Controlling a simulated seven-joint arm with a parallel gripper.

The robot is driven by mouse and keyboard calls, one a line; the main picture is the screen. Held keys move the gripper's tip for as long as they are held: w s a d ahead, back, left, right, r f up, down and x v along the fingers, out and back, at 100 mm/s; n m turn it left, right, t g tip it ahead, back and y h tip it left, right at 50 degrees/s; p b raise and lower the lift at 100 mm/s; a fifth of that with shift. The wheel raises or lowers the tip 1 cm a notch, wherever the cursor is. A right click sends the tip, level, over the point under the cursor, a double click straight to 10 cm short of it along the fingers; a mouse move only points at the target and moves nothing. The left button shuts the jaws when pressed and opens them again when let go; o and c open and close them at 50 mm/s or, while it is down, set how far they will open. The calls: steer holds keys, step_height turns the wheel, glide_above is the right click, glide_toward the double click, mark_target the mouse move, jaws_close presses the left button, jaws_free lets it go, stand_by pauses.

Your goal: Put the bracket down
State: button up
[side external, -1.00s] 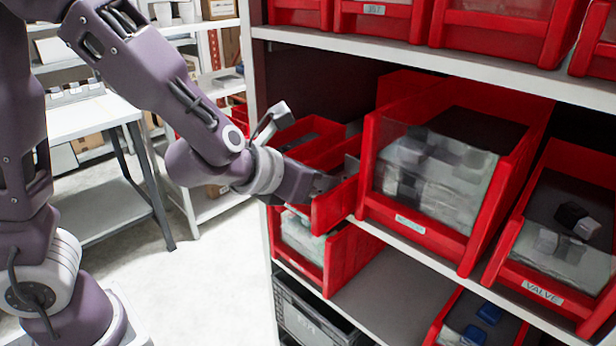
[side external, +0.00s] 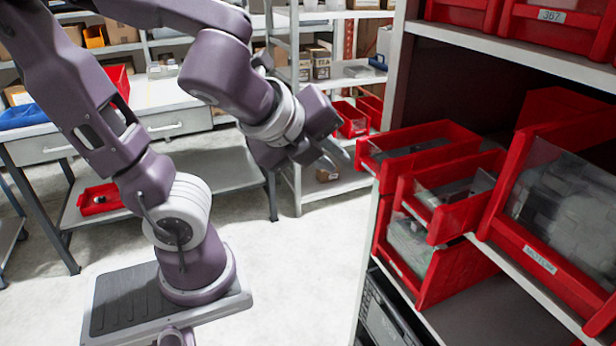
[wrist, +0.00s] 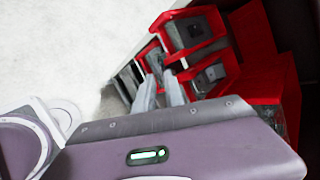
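My gripper (side external: 338,158) hangs in the air just left of the red bins in the side view. Its two grey fingers also show in the wrist view (wrist: 160,85), a small gap apart, with nothing visible held between them. The nearest red bin (side external: 428,146) sticks out of the shelf just right of the fingertips. A smaller red bin (side external: 436,226) with a clear front panel stands beside it and holds grey parts too small to make out. I cannot pick out a bracket in either view.
A larger red bin (side external: 530,258) of grey parts stands at the right on the shelf. A black crate (side external: 385,315) sits low under the shelf. A workbench (side external: 155,110) stands behind my arm. The pale floor (side external: 310,260) left of the shelf is clear.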

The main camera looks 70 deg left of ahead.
steer(key=s+d+n+g+h, duration=0.3)
steer(key=s+n, duration=0.5)
steer(key=n, duration=1.1)
steer(key=shift+f+h, duration=0.25)
steer(key=shift+h, duration=0.05)
